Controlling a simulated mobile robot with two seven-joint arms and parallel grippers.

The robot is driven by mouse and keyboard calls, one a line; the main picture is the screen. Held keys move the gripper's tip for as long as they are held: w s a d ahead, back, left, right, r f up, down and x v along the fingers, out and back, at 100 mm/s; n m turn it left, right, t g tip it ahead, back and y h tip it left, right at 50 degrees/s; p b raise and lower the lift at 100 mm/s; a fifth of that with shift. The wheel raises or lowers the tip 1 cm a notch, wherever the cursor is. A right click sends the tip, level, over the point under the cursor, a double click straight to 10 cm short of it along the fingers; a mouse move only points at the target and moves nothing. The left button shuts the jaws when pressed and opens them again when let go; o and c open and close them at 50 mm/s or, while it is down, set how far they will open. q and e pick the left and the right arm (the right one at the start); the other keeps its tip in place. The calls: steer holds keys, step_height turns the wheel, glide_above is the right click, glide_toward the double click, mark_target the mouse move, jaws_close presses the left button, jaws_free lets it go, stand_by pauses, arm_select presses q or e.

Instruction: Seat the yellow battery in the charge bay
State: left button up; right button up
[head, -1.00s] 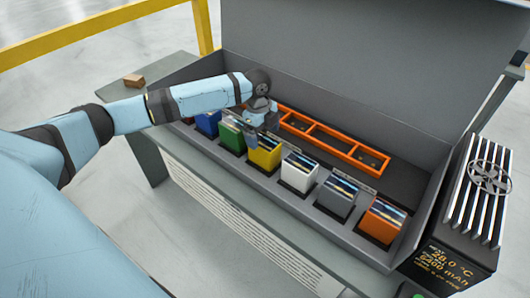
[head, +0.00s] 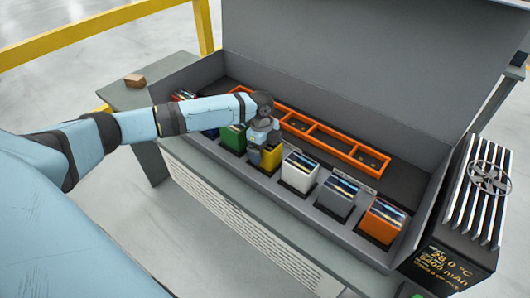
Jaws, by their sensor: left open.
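The yellow battery (head: 272,158) stands upright in a row of coloured batteries along the front of a grey open box. My left gripper (head: 262,149) is open right at the yellow battery, with its fingers over the battery's left part. I cannot tell whether the fingers touch it. An orange frame (head: 336,150) with several compartments lies behind the row; its compartments look empty where I see them, and its left part is partly behind my arm. I cannot tell for sure which place is the charge bay. My right gripper is not in view.
A green battery (head: 232,138) stands just left of the yellow one, a white battery (head: 299,172) just right. Grey (head: 337,195) and orange (head: 382,219) batteries follow. The tall lid (head: 370,60) rises behind. A finned unit with display (head: 460,225) stands at the right.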

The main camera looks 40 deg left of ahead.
arm_select(q)
steer(key=shift+f+p, duration=0.2)
steer(key=shift+p, duration=0.1)
stand_by(0.4)
steer(key=c, duration=1.6)
steer(key=shift+o, duration=0.2)
steer(key=shift+w, duration=0.1)
